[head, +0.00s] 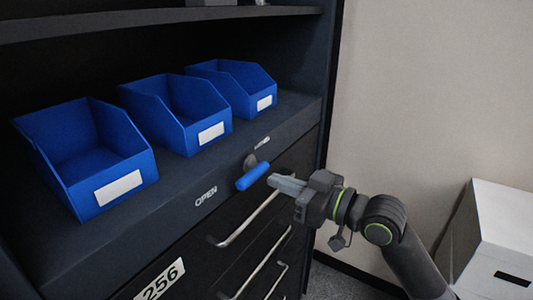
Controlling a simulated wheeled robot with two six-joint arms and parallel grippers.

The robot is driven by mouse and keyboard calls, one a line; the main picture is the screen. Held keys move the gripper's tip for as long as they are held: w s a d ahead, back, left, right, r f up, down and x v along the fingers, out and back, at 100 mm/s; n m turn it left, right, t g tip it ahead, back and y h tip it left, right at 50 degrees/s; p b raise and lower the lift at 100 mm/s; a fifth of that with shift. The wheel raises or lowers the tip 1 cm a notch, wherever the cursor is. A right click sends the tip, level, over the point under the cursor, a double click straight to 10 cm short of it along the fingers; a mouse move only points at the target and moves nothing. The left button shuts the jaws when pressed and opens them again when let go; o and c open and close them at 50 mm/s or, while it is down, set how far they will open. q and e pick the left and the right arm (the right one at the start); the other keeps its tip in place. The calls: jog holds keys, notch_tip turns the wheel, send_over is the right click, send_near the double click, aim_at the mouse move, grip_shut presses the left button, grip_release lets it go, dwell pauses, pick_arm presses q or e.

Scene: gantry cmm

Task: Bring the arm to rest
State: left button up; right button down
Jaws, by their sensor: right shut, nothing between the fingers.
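My right arm (408,262) comes in from the lower right. Its gripper (272,181) is shut, with its fingertips pointing left, close to a blue handle (253,176) on the dark cabinet front. Nothing shows between the fingers. Whether the fingertips touch the handle I cannot tell. The handle sits on a round dark knob, with the word OPEN (206,197) to its left and another small label (262,143) above it. My left gripper is not in this view.
Three empty-looking blue bins (139,172) stand on the cabinet shelf. Below are drawers with metal bar handles (247,222) and a 256 label (160,284). A white box (490,235) stands at the right. Open room lies before the pale wall (430,90).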

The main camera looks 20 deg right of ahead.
jog(key=shift+s+d+r, duration=0.1)
jog(key=shift+s+d, duration=0.15)
jog(key=shift+w+a, duration=0.1)
